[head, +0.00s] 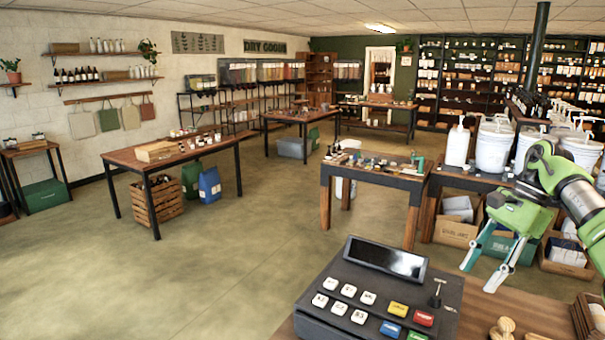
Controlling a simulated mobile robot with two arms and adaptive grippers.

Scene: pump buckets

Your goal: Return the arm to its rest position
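In the head view my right gripper (488,262) hangs at the right, pointing down and left, with its arm coming in from the right edge. Its two teal-and-grey fingers are apart and nothing shows between them. It is above and behind the wooden counter (500,312). Several white pump buckets (494,147) stand on a dark bench at the right, behind the arm, which hides part of them. My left gripper is not in view.
A dark cash register (378,293) with coloured keys stands on the counter in front. A small table (372,171) with tools is behind it. Cardboard boxes (455,228) sit under the bench near the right gripper. Open floor (180,275) lies to the left.

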